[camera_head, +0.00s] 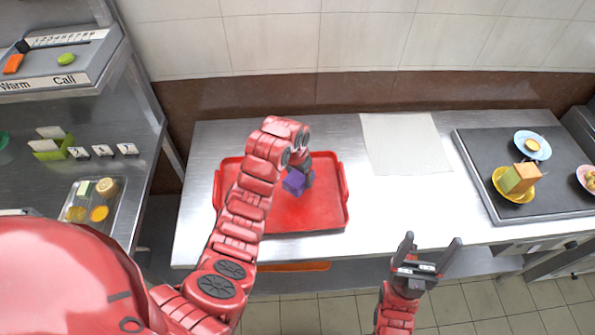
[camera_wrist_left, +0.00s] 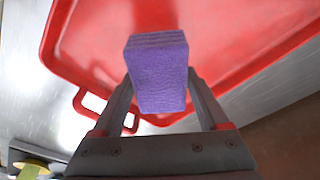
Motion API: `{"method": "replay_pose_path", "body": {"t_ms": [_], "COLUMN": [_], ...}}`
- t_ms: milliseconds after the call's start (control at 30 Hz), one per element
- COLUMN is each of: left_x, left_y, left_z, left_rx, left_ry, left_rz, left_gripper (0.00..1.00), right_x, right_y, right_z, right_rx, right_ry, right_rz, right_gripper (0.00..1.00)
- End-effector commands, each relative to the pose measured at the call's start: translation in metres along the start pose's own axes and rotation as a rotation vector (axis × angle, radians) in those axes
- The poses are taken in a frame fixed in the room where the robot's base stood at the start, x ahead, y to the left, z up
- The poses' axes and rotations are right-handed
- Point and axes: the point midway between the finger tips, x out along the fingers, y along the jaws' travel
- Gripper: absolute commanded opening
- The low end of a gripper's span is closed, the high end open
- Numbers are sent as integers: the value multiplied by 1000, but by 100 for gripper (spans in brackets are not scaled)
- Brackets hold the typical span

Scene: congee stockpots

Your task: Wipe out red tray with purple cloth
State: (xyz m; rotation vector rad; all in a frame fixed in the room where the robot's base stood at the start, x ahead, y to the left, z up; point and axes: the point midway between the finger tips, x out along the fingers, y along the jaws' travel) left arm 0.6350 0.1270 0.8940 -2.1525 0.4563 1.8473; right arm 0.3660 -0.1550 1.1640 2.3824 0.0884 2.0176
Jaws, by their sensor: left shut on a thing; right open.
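The red tray (camera_head: 318,217) lies on the steel table, with raised rims and a handle at each side. My left arm reaches over its left part. My left gripper (camera_head: 305,177) is over the tray, shut on the purple cloth (camera_head: 292,183), which looks like a folded block. In the left wrist view the purple cloth (camera_wrist_left: 158,72) sits between the fingers, with the red tray (camera_wrist_left: 235,50) behind it. I cannot tell whether the cloth touches the tray floor. My right gripper (camera_head: 428,252) is open and empty in front of the table's front edge.
A pale sheet (camera_head: 405,142) lies on the table right of the tray. A dark board (camera_head: 480,170) at the right holds a blue plate (camera_head: 546,151) and a yellow plate (camera_head: 498,177) with food. A steel shelf (camera_head: 130,170) stands at the left.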

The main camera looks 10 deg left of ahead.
Motion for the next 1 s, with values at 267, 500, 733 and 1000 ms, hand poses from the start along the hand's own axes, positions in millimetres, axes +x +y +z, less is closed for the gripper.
{"method": "replay_pose_path", "body": {"t_ms": [267, 500, 733, 1000], "left_x": [-23, -32, -32, -31], "left_y": [0, -1, 0, -2], "left_z": [-13, -18, -17, -16], "left_rx": [-1, -1, -1, -5], "left_ry": [2, 0, -1, -1], "left_rz": [-1, -1, -1, -2], "left_gripper": [25, 25, 25, 25], "right_x": [-1, -1, -1, -3], "right_y": [0, 0, 0, 0], "right_z": [0, 0, 0, 0], "right_rx": [0, 0, 0, 0], "right_ry": [0, 0, 0, 0], "right_rz": [0, 0, 0, 0], "right_gripper": [80, 80, 80, 80]}}
